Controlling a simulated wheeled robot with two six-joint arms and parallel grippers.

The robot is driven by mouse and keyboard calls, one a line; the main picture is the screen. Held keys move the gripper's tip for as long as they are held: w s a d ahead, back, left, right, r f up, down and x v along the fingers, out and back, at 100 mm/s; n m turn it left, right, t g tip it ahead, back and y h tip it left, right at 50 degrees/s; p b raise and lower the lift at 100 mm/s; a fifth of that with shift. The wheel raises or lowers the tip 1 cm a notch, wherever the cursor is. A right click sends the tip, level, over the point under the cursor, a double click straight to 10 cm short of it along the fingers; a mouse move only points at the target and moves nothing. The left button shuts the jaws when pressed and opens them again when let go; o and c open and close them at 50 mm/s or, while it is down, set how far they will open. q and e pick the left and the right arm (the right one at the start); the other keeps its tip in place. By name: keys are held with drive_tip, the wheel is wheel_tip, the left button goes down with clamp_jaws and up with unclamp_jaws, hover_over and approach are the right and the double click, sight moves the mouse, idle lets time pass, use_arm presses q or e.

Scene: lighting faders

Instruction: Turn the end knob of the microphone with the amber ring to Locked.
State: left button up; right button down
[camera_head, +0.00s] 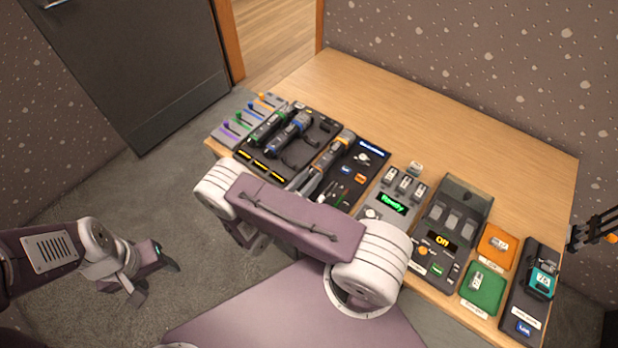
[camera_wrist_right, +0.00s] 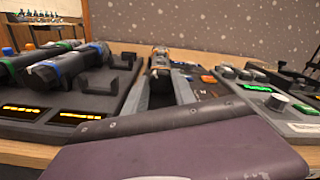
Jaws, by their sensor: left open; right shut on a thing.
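The microphone with the amber ring (camera_head: 345,138) lies at the back of a dark panel (camera_head: 374,160) in the middle of the table. It also shows in the right wrist view (camera_wrist_right: 160,57), straight ahead between my fingers. My right gripper (camera_head: 322,166) is shut on this microphone; its fingers (camera_wrist_right: 166,76) lie along the two sides of it. The end knob and its setting are too small and too covered to read. My left gripper (camera_head: 158,262) is open and empty, low over the floor left of the table.
A dark tray (camera_head: 315,128) to the left holds microphones with green (camera_head: 268,124) and blue (camera_head: 289,132) rings. Colored faders stand further left. To the right are a box reading "Ready" (camera_head: 393,203), a box reading "Off" (camera_head: 442,238), and orange and green pads. The table's back is clear.

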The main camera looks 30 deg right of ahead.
drive_tip(key=shift+s+m, duration=0.1)
drive_tip(key=shift+m, duration=3.2)
drive_tip(key=c, duration=1)
unclamp_jaws()
drive_tip(key=b+v, duration=0.1)
drive_tip(key=v, duration=0.8)
drive_tip(key=shift+b, duration=0.35)
